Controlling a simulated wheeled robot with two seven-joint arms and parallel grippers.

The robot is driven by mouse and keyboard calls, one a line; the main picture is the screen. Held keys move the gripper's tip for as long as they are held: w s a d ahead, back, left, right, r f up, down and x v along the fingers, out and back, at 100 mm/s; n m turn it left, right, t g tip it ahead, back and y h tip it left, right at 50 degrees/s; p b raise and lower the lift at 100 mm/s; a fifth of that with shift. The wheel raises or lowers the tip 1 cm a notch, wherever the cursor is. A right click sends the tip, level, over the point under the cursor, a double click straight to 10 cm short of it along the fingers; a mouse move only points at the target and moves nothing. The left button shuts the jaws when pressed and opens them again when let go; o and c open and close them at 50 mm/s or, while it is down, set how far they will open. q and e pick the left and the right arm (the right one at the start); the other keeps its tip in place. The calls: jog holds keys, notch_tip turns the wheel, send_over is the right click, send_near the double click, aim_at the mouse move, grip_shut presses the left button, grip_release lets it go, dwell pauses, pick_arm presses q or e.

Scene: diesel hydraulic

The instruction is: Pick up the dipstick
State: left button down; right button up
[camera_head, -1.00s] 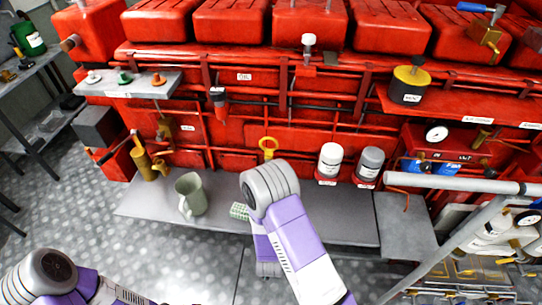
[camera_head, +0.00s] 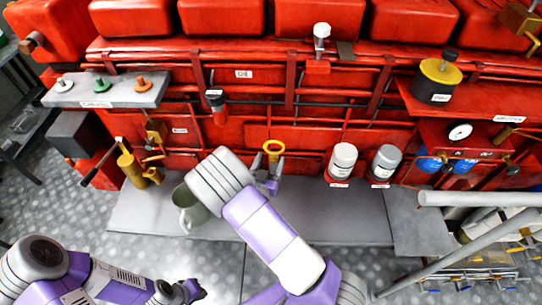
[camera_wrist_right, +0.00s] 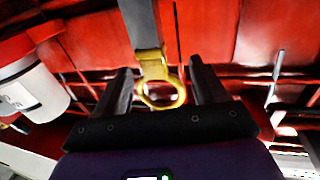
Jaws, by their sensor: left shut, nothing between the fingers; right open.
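The dipstick shows as a yellow ring handle (camera_head: 273,147) against the red engine, above the grey ledge. In the right wrist view the yellow ring (camera_wrist_right: 162,104) hangs below a grey strip, between the two dark fingers. My right gripper (camera_head: 271,180) is open just below and in front of the ring. Its fingers (camera_wrist_right: 160,82) stand apart on either side of the ring, with gaps visible and no clear contact. My left gripper (camera_head: 188,292) is shut and empty, low at the picture's bottom, away from the engine. The dipstick's lower part is not visible.
A grey-green mug (camera_head: 188,211) stands on the ledge (camera_head: 140,215), partly behind my right arm. White (camera_head: 343,160) and grey (camera_head: 385,163) filter canisters are right of the ring. A brass oil can (camera_head: 131,168) is at left; grey rails (camera_head: 478,199) are at right.

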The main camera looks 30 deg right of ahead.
aim_at(274, 156)
jog(key=x, duration=0.5)
jog(key=shift+s+d+r+b, duration=0.15)
jog(key=shift+s+d+b, duration=0.1)
jog(key=shift+d+b, duration=0.1)
jog(key=c, duration=1)
